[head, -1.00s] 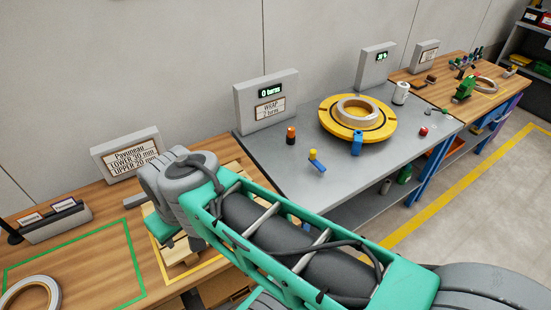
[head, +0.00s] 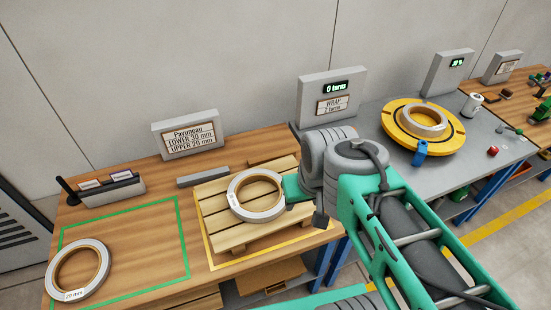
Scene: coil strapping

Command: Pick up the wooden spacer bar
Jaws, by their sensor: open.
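A thin brown bar (head: 268,160), which looks like the wooden spacer bar, lies on the wooden bench behind the pallet. Its right end runs close to my wrist in the picture. A grey bar (head: 203,176) lies to its left, behind the pallet's back left corner. My gripper (head: 320,216) hangs below my grey wrist at the pallet's right side. Only a small dark part of it shows, and its fingertips are mostly hidden. It is open and apart from the brown bar, with nothing seen in it.
A coil (head: 233,202) lies on the slatted pallet (head: 222,234). Another coil (head: 52,282) lies in the green outline at left. A sign (head: 186,135) and a small holder (head: 108,188) stand at the back. The grey table (head: 460,165) with its yellow turntable (head: 448,146) is at right.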

